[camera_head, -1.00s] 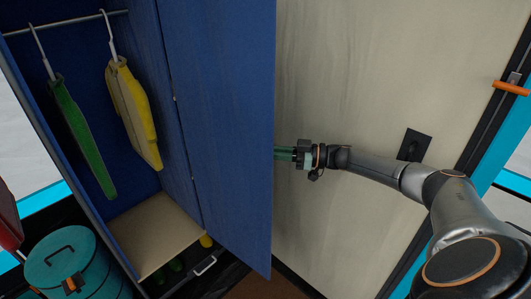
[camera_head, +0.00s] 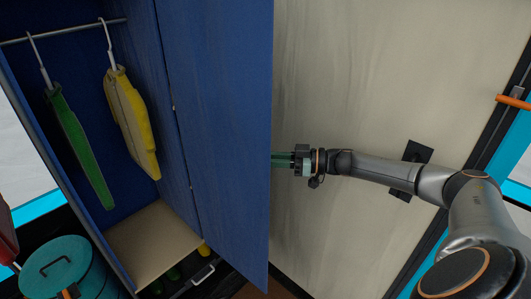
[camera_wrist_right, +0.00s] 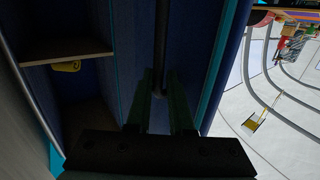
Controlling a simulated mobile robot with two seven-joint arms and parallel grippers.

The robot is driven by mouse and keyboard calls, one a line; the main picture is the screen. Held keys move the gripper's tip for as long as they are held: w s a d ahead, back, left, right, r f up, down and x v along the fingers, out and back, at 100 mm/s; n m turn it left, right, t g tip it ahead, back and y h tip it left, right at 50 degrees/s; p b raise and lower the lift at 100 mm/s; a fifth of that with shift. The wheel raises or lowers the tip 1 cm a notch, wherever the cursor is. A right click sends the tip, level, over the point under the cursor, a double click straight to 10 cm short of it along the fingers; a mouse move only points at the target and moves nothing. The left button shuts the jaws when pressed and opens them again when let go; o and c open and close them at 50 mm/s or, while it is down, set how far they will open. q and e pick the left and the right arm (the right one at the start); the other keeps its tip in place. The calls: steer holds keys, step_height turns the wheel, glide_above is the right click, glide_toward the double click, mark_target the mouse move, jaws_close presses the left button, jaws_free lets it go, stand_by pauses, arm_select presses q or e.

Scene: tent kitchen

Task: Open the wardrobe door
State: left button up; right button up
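The blue wardrobe door (camera_head: 225,130) stands swung open, and the wardrobe's inside shows to its left in the head view. My right gripper (camera_head: 272,160) reaches in from the right at the door's outer side, its fingertips partly hidden behind the door edge. In the right wrist view, the green fingers of my right gripper (camera_wrist_right: 160,100) lie on either side of a dark bar handle (camera_wrist_right: 161,45). A slight gap seems to show between fingers and bar, so they look open around it. My left gripper is not in view.
A green garment (camera_head: 80,145) and a yellow garment (camera_head: 132,120) hang from a rail (camera_head: 70,30) inside. A pale shelf board (camera_head: 150,240) lies below. A teal round container (camera_head: 65,265) stands at the lower left. A pale wall panel (camera_head: 350,80) is behind my right arm.

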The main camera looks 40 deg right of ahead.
mark_target(270, 150)
steer(key=shift+n+y, duration=0.3)
steer(key=shift+y, duration=0.1)
steer(key=r, duration=0.2)
steer(key=s+a+r, duration=0.1)
steer(key=r, duration=0.3)
steer(key=shift+s+a+r+p, duration=0.3)
steer(key=shift+s+a+r, duration=0.05)
steer(key=shift+s+a, duration=0.05)
steer(key=s+a+r, duration=0.1)
steer(key=s, duration=0.1)
steer(key=s+a+r, duration=0.1)
steer(key=s, duration=0.1)
steer(key=s+a+r, duration=0.1)
steer(key=s, duration=0.1)
steer(key=shift+s+a+r, duration=0.2)
steer(key=shift+s, duration=0.2)
steer(key=shift+s+a+f, duration=0.1)
steer(key=shift+a, duration=0.05)
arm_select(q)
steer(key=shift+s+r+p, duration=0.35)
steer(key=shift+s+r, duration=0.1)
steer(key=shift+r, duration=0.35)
arm_select(e)
steer(key=shift+s+a+r, duration=0.4)
steer(key=shift+s+a, duration=0.35)
steer(key=shift+s, duration=0.1)
